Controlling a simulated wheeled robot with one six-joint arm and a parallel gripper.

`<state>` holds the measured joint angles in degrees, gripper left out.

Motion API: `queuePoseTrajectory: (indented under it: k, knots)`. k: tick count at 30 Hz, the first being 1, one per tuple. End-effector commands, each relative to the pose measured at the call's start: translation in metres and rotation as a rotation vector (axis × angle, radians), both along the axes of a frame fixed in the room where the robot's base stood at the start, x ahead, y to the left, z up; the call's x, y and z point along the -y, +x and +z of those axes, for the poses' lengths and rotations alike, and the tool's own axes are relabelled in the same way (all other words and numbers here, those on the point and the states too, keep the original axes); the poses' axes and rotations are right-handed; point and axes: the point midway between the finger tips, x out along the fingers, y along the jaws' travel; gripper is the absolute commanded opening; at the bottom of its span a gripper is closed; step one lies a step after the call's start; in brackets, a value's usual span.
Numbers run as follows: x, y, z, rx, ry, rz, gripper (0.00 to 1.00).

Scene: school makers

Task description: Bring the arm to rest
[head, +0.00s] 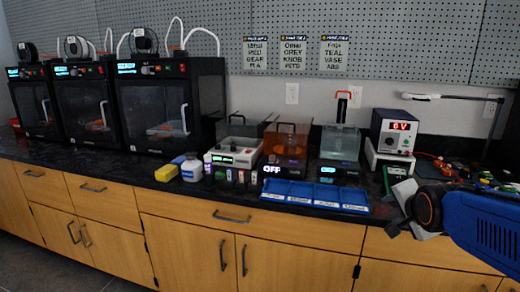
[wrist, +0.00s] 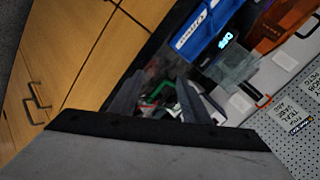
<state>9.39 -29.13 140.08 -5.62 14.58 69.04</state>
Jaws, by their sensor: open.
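My arm comes in from the right edge of the head view, with a blue link (head: 490,228) and a dark wrist joint. My gripper (head: 398,214) is at its left end, in front of the counter's front edge and to the right of the blue tray (head: 318,193). In the wrist view my gripper (wrist: 158,97) shows two dark fingers spread apart. I see nothing held between them. Small red and green items on the counter show behind the gap, and I cannot tell how far off they are.
Three black printers (head: 168,108) stand at the left of the dark counter. A yellow block (head: 166,173), a white bottle (head: 191,168), an orange box (head: 286,142), a clear tank (head: 340,143) and a 6V power supply (head: 392,130) line it. Wooden cabinets (head: 190,235) are below.

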Motion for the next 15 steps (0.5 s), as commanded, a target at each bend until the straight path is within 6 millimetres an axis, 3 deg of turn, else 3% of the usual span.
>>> queuePoseTrajectory:
  k: [15]
  knots:
    - [-0.064, -0.158, -0.064, -0.46, -0.532, 0.752, 0.43]
